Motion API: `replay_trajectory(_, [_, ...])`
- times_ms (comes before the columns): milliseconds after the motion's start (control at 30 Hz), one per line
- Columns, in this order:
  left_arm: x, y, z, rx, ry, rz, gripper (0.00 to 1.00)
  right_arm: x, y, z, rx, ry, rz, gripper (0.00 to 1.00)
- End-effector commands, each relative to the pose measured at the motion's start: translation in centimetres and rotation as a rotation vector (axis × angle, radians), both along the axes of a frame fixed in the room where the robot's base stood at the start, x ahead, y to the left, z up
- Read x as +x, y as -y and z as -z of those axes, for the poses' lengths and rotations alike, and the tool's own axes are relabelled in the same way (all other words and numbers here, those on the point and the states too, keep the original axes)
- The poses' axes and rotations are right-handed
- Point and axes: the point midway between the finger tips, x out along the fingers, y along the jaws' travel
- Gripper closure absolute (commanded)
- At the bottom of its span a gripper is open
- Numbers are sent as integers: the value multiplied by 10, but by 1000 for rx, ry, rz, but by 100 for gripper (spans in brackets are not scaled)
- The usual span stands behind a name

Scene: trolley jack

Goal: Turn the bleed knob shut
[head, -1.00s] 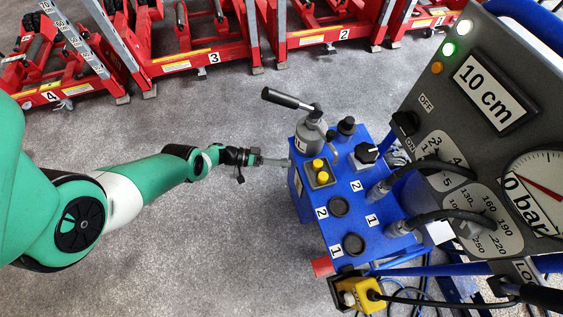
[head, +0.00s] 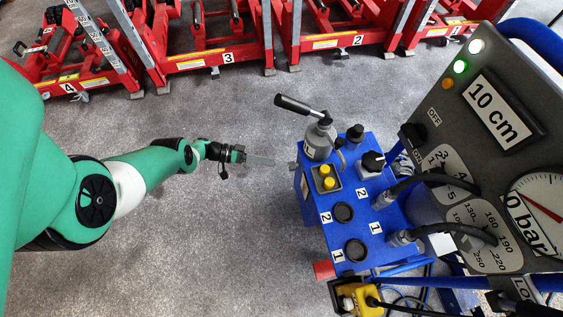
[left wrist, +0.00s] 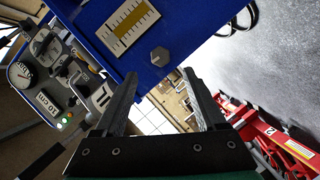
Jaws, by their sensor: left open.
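The bleed knob is a small grey hexagonal knob (left wrist: 160,57) on the side of the blue pump unit (left wrist: 110,58) in the left wrist view. It also shows in the head view as a small grey stub (head: 292,166) on the pump's left side. My left gripper (head: 270,160) points at that side from the left, with a small gap between its tips and the knob. In the left wrist view its two fingers (left wrist: 162,78) are spread apart with nothing between them, and the knob appears just beyond, between the tips. My right gripper is not in view.
Red jacks (head: 210,65) line the back. The grey floor left of the pump is clear.

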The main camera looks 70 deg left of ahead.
Motion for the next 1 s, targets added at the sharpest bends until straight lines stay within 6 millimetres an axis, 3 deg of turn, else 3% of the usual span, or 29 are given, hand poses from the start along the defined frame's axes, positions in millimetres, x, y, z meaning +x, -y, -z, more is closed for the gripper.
replay_trajectory(200, [-25,-11,-6,1,0,0,27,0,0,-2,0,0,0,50])
replay_trajectory(600, [-27,-12,-5,45,13,7,27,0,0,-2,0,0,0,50])
replay_trajectory(633, [-26,-14,-4,78,19,8,27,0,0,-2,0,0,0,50])
replay_trajectory(800, [-19,-63,-9,518,77,12,27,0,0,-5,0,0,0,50])
replay_trajectory(900, [-20,-69,-13,772,99,14,27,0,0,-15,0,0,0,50])
replay_trajectory(1000, [-24,-58,-22,981,109,12,27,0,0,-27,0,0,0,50])
